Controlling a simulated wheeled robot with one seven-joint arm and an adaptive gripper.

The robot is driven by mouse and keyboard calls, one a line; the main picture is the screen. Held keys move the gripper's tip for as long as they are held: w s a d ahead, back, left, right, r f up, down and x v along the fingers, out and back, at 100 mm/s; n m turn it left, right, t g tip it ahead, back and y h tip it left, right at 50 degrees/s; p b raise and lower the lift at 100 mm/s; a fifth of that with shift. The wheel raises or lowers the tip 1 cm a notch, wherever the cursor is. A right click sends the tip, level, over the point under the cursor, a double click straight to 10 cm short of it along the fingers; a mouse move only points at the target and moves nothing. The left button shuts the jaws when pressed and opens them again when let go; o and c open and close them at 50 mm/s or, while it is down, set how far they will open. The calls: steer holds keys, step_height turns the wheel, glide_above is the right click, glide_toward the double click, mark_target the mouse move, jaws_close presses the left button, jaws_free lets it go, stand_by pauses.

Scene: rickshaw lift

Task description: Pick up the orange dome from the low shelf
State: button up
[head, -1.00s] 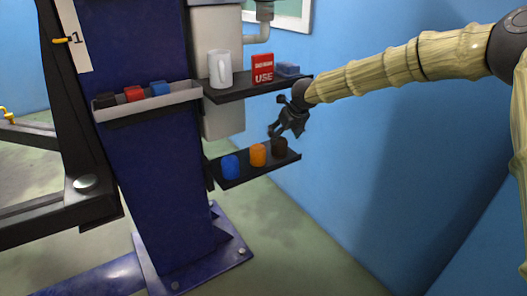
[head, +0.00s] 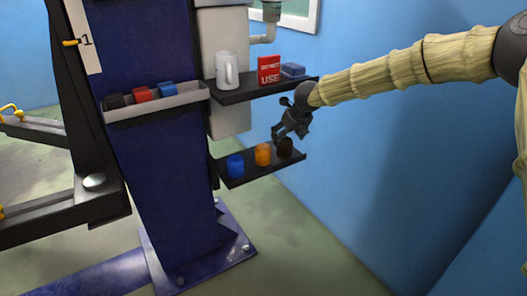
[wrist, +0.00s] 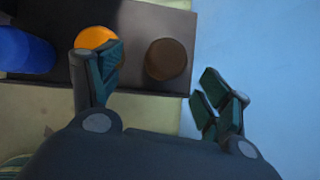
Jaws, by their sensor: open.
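The orange dome (head: 263,155) stands on the low shelf (head: 236,182) between a blue dome (head: 235,166) and a dark brown dome (head: 285,147). My gripper (head: 277,136) is open and empty, just above the brown end of the low shelf. In the wrist view the orange dome (wrist: 97,38) is partly hidden behind my left finger. The brown dome (wrist: 166,59) shows between the two fingers (wrist: 160,86), toward the far side. The blue dome (wrist: 25,48) is at the left edge of the wrist view.
An upper shelf (head: 236,96) holds a white mug (head: 227,68), a red sign box (head: 269,70) and a blue block (head: 293,70). A grey tray (head: 150,106) with small blocks hangs on the blue column (head: 160,165). A blue wall stands right of the shelves.

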steer(key=p, duration=1.1)
glide_toward(265, 149)
steer(key=w+f, duration=0.1)
steer(key=p, duration=0.2)
steer(key=x, duration=0.2)
steer(key=b+x, duration=0.1)
steer(key=x, duration=0.1)
steer(key=shift+s+a+f, duration=0.15)
steer(key=shift+s+f, duration=0.15)
steer(key=shift+f, duration=0.05)
steer(key=shift+w+b+x, duration=0.2)
steer(key=shift+b+x, duration=0.6)
steer(key=shift+x, duration=2.3)
steer(key=shift+a+r, duration=0.1)
steer(key=shift+r, duration=0.05)
steer(key=c, duration=1.1)
